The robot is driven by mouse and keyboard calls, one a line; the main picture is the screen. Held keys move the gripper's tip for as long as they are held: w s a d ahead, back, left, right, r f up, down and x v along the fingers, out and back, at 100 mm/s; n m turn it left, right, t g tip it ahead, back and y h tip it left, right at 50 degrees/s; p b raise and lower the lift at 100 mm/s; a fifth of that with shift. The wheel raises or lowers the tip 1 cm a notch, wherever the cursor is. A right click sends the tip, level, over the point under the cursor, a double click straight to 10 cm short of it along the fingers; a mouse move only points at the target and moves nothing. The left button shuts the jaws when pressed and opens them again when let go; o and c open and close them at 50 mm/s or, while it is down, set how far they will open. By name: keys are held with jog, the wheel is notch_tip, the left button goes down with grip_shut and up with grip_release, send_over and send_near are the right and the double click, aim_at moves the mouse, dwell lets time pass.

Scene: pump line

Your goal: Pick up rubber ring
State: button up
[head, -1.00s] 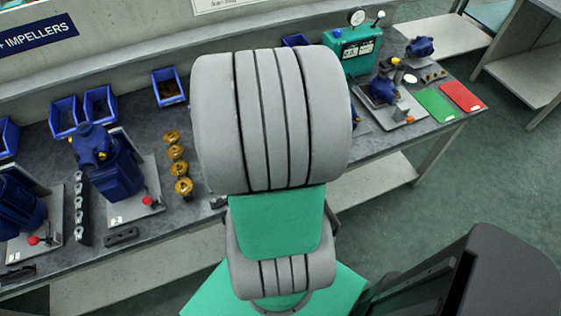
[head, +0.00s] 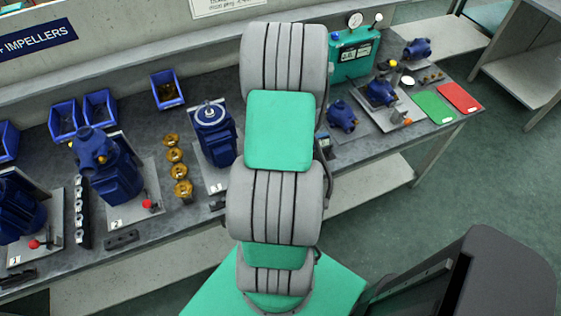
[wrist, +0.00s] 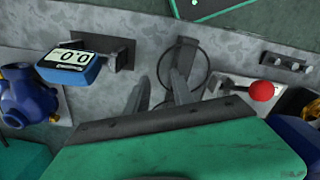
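In the wrist view, a thin dark ring (wrist: 208,68), which looks like the rubber ring, lies on the grey bench just beyond my gripper (wrist: 160,80). Its near part is hidden by the fingers. A grey upright piece (wrist: 181,56) overlaps the ring in the picture; I cannot tell if it stands inside it. My gripper's two grey fingers are apart with nothing seen between them, and they point toward the ring. In the head view my arm hides the gripper and the ring.
A blue gauge reading 0.0 (wrist: 70,66) and a blue pump (wrist: 28,97) are left of the fingers. A red knob (wrist: 261,91) is close on the right. The bench also holds blue bins (head: 168,88), brass impellers (head: 175,155), a teal tester (head: 352,54) and a red mat (head: 461,97).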

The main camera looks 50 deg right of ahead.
jog(key=shift+f, duration=0.35)
jog(key=shift+f, duration=0.1)
jog(key=shift+c, duration=0.2)
grip_shut()
dwell(1.1)
